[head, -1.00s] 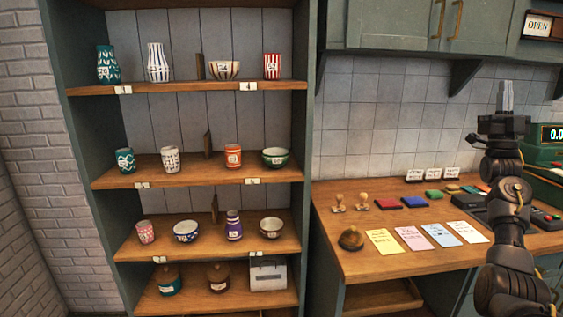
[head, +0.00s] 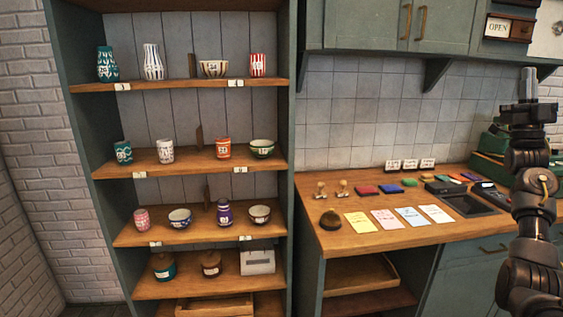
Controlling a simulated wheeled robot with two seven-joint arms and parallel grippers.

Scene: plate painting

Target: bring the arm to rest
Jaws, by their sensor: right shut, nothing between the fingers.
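My right arm rises upright at the right edge of the head view, in front of the counter. Its gripper (head: 528,82) points up, with the fingers together and nothing between them. It is apart from the counter, the shelves and the pottery. My left gripper is not in view.
A shelf unit (head: 190,85) on the left holds several vases, cups and bowls. The wooden counter (head: 350,240) bears a bell (head: 330,220), coloured note sheets (head: 385,218), stamps, ink pads and a green till (head: 490,150). Cabinets (head: 365,22) hang above.

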